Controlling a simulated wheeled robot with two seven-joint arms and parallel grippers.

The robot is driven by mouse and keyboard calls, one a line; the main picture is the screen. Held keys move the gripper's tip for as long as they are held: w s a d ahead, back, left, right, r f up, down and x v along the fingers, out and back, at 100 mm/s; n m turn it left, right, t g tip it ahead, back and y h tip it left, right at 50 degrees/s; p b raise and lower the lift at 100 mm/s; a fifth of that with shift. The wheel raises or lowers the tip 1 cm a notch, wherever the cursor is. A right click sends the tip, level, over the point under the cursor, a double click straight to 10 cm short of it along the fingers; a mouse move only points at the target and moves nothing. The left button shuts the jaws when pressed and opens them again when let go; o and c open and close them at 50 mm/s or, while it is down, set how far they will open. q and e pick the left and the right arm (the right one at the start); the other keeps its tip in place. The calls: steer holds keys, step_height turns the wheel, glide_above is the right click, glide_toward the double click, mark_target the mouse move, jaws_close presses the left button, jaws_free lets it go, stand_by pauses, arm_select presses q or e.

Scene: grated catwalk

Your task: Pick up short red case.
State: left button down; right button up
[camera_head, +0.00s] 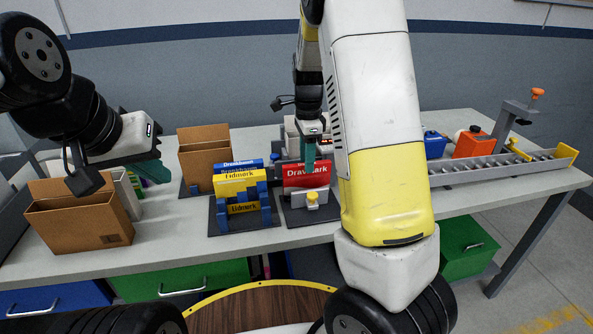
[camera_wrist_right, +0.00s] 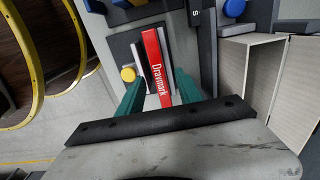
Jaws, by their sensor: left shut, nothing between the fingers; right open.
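The red case (camera_head: 305,174), marked "Dravmark", stands upright in a small grey holder with a yellow knob (camera_head: 312,197) on the bench. It also shows in the right wrist view as a narrow red strip (camera_wrist_right: 156,66). My right gripper (camera_head: 308,156) points down at the case from above, its teal fingers in front of part of it. In the right wrist view the open fingers (camera_wrist_right: 162,92) lie on either side of the case; contact cannot be told. My left gripper (camera_head: 154,172) is shut and empty above the bench's left part, away from the case.
Yellow and blue cases (camera_head: 236,184) stand in a blue rack left of the red one. Brown boxes (camera_head: 82,222) stand further left. A grey rail tray (camera_head: 500,168) and an orange container (camera_head: 471,143) are at right. My right arm hides part of the bench.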

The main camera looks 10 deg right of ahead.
mark_target(307, 181)
steer(key=shift+f, duration=1.4)
jaws_close()
steer(key=shift+w, duration=0.1)
